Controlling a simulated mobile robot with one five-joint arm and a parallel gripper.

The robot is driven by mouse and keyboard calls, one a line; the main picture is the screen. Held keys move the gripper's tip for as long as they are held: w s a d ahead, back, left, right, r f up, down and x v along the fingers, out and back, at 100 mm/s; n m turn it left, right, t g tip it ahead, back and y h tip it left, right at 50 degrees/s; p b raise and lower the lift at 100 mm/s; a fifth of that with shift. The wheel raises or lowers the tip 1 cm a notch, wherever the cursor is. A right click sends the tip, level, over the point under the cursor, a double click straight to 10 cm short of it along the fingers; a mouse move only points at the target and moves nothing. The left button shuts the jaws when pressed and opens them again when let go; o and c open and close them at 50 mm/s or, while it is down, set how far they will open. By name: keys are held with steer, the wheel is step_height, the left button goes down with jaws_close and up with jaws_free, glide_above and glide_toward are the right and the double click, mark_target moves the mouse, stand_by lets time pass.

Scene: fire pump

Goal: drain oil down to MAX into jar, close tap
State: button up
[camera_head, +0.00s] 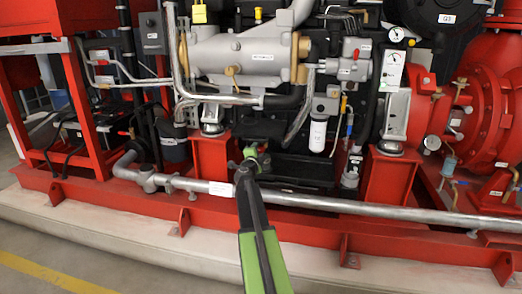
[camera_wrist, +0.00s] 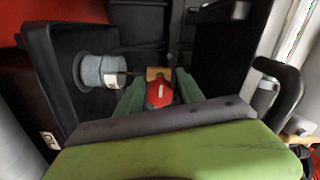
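In the wrist view a red tap handle (camera_wrist: 160,94) with a white mark sits between the two green fingers of my gripper (camera_wrist: 160,88). The fingers flank it closely; whether they press on it I cannot tell. A brass fitting (camera_wrist: 158,73) shows just beyond the handle. In the head view my gripper (camera_head: 255,155) reaches in low under the engine, above the long grey pipe, and the tap is hidden there. A grey-blue cylinder with a white label (camera_wrist: 92,72) lies left of the tap in the wrist view; I cannot tell if it is the jar. No oil level is readable.
A dark tray-like wall (camera_wrist: 48,80) borders the left of the wrist view, and a black curved handle (camera_wrist: 290,90) stands right. In the head view the grey pipe (camera_head: 330,204) crosses below my gripper. Red supports (camera_head: 210,157) (camera_head: 388,178) stand either side.

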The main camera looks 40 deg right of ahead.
steer(key=shift+o, duration=0.4)
steer(key=shift+s+d, duration=0.15)
steer(key=shift+s+a, duration=0.25)
steer(key=shift+a, duration=0.05)
steer(key=v, duration=1.6)
steer(key=shift+a, duration=0.35)
steer(key=shift+s, duration=0.1)
stand_by(4.6)
